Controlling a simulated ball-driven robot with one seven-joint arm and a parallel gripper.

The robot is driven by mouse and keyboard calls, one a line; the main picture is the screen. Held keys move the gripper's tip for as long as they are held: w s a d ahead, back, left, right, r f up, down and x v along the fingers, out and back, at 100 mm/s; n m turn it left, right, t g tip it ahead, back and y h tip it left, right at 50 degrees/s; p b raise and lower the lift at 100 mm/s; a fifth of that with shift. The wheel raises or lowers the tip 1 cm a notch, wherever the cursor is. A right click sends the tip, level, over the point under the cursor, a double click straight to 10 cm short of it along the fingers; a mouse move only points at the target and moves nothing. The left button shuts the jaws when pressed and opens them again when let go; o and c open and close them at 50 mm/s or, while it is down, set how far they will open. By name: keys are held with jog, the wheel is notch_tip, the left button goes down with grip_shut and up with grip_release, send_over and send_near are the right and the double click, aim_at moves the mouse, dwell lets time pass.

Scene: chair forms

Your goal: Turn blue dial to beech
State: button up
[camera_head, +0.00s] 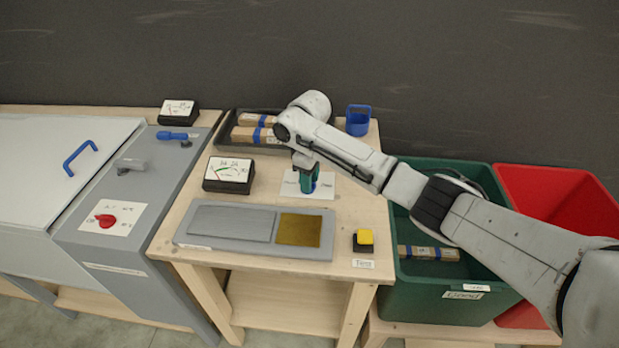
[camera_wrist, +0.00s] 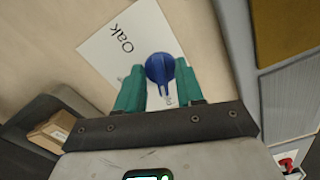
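The blue dial (camera_wrist: 160,68) sits on a white card (camera_wrist: 108,52) on the wooden bench top. In the wrist view it shows between the fingertips of my gripper (camera_wrist: 160,82). The green fingers stand apart on either side of it, with card visible between them; I cannot tell whether either touches it. The word "Oak" is readable on the card; other lettering is partly hidden by the fingers. In the head view my gripper (camera_head: 308,181) points down over the card (camera_head: 322,188) and mostly hides the dial. Which label the dial points to is unclear.
A meter (camera_head: 228,175) stands left of the card, a grey panel with a brass plate (camera_head: 300,229) in front, and a yellow button (camera_head: 364,237) at front right. A dark tray (camera_head: 224,132) with wooden pieces and a blue cup-like holder (camera_head: 358,120) are behind. Green (camera_head: 440,294) and red bins stand right.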

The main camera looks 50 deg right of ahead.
grip_shut()
jog(key=shift+r+p, duration=0.15)
jog(key=shift+p, duration=0.25)
jog(key=shift+a+r+m+p, duration=0.1)
jog(key=shift+a+m+p, duration=0.05)
jog(key=shift+m+p, duration=0.95)
jog(key=m+p, duration=0.3)
jog(key=shift+a, duration=0.1)
jog(key=m+p, duration=0.1)
jog(key=m, duration=0.3)
jog(key=shift+w+m+p, duration=0.1)
jog(key=shift+m+p, duration=0.2)
jog(key=shift+p, duration=0.1)
jog(key=shift+w+a+m+p, duration=0.1)
jog(key=shift+m+p, duration=0.3)
jog(key=shift+m, duration=1.5)
